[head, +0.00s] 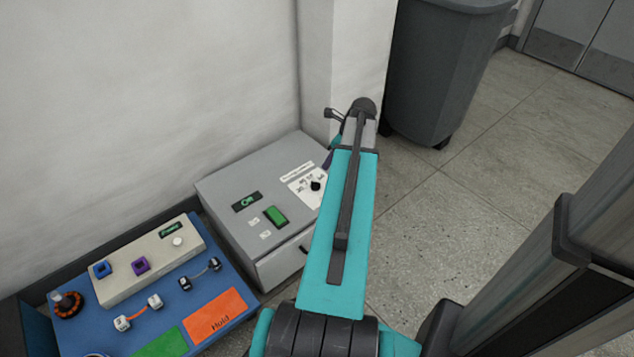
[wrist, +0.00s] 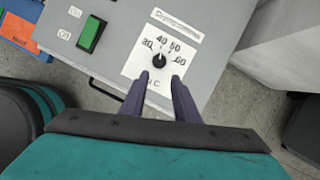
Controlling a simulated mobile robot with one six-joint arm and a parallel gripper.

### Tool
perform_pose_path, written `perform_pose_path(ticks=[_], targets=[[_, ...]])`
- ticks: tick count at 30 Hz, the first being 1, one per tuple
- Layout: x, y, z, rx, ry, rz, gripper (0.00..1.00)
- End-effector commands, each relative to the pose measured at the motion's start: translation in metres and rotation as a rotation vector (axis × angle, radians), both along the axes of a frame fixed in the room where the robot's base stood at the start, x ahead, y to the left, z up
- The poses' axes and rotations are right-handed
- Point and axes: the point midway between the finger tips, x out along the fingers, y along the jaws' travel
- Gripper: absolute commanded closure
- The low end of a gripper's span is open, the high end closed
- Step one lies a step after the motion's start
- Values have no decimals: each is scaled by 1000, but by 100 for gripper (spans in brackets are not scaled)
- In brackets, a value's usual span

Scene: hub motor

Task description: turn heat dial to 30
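The heat dial (wrist: 158,60) is a small black knob on a white scale plate on top of a grey box. Around it the wrist view shows 40, 50, 60 and a number at the left that looks like 30. I cannot tell which mark its pointer faces. The dial also shows in the head view (head: 316,186). My gripper (wrist: 157,80) has two purple fingers, apart and empty. In the wrist view their tips lie just below the dial, one to each side. The height gap is unclear. In the head view my arm mostly hides the gripper.
The grey box (head: 232,188) also bears a green switch (head: 276,216) and a small display (head: 246,201). A blue board (head: 225,290) with several parts stands left of it. A wall is behind; a grey bin (head: 440,70) stands at the back right. Floor is clear at right.

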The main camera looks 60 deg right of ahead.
Motion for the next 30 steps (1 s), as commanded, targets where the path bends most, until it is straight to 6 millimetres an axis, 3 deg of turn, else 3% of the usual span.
perform_pose_path(ticks=[14,30], targets=[[5,0,-13,0,1,3,72],[32,1,-81,-1,1,4,72]])
